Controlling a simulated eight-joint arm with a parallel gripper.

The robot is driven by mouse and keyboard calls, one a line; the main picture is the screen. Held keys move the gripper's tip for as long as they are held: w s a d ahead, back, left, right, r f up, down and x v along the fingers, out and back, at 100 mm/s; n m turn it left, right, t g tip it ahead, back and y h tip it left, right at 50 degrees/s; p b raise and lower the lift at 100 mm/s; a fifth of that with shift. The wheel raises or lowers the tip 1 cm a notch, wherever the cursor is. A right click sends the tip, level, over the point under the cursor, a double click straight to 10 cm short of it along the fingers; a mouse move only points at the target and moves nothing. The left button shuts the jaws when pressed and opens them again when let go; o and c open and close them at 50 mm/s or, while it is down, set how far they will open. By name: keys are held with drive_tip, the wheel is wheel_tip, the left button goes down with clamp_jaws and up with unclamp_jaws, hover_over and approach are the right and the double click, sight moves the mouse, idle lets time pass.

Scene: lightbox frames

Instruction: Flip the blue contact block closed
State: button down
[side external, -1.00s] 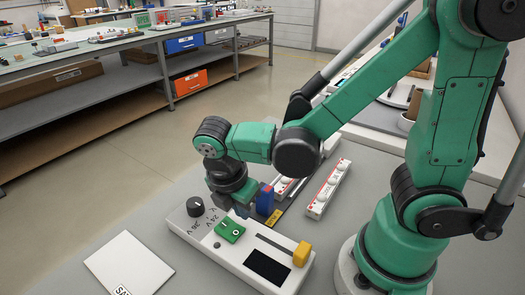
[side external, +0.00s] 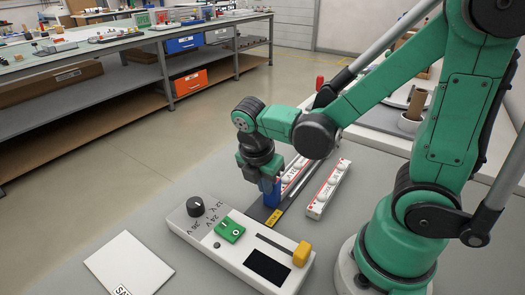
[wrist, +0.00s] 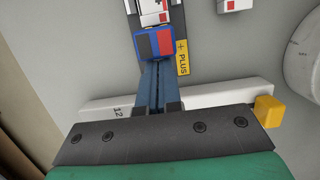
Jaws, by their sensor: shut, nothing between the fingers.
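The blue contact block (side external: 272,194) stands at the near end of a dark rail, beside a yellow label, in the side view. In the wrist view the blue block (wrist: 155,45) shows a red pad and a dark pad, with the yellow PLUS label (wrist: 182,57) at its right. My gripper (side external: 267,181) is over the block in the side view and hides part of its upper side. In the wrist view my gripper's fingers (wrist: 156,66) are together and empty, their tips at the block's near edge. I cannot tell whether they touch it.
The white control box (side external: 226,255) with a black knob (side external: 195,206), green switch (side external: 230,230) and yellow handle (side external: 301,253) stands in front of the rail. A white strip with round parts (side external: 328,188) lies to the right. A white card (side external: 128,265) lies at the left.

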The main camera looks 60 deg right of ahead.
drive_tip(key=shift+d, duration=0.25)
drive_tip(key=a, duration=0.4)
drive_tip(key=shift+a+r, duration=0.25)
drive_tip(key=shift+r, duration=0.1)
drive_tip(key=v, duration=0.9)
drive_tip(key=shift+r, duration=0.15)
drive_tip(key=d+m+t+y, duration=0.1)
drive_tip(key=m+t, duration=0.1)
drive_tip(key=m, duration=0.4)
drive_tip(key=w+d+f+m+t+y, duration=0.1)
drive_tip(key=m+t, duration=0.1)
drive_tip(key=m, duration=0.4)
drive_tip(key=w+d+m+t, duration=0.1)
drive_tip(key=m+t, duration=0.2)
drive_tip(key=m, duration=0.3)
drive_tip(key=shift+d+f+y, duration=0.35)
drive_tip(key=shift+d+y, duration=0.05)
